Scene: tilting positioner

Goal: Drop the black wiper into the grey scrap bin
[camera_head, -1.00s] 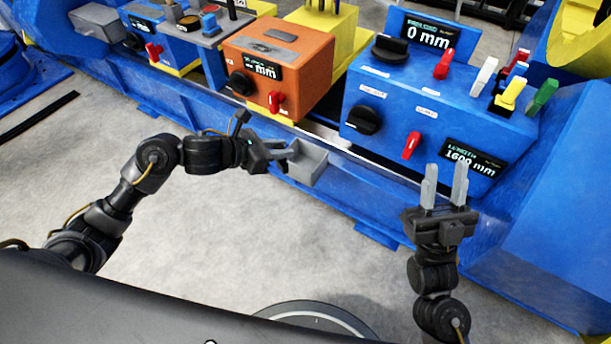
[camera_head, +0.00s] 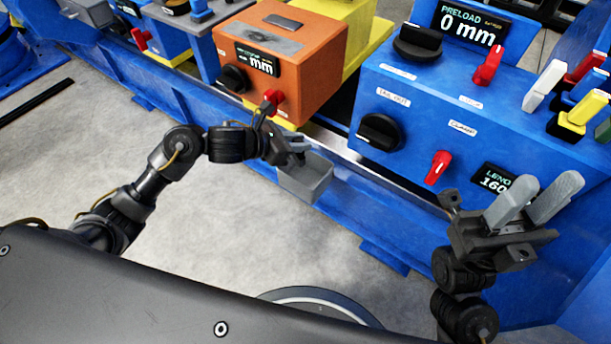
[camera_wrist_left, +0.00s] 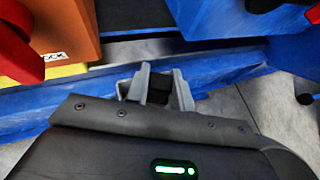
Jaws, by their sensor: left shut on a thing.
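The grey scrap bin (camera_head: 308,180) is a small open box by the blue bed's front side, below the orange box. My left gripper (camera_head: 298,149) is at the bin's upper left rim in the head view, overlapping it; I cannot tell whether they touch. In the left wrist view its grey fingers (camera_wrist_left: 158,88) are shut on a dark block, the black wiper (camera_wrist_left: 158,91), mostly hidden between them. In the head view the wiper cannot be told from the dark gripper. My right gripper (camera_head: 550,186) is open and empty, in front of the blue control box.
The orange box (camera_head: 300,70) with a red lever stands behind the bin. The blue control box (camera_head: 450,105) with knobs, red levers and several coloured handles stands right of it. The blue bed (camera_head: 350,190) runs along the front. The grey floor (camera_head: 210,250) before it is clear.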

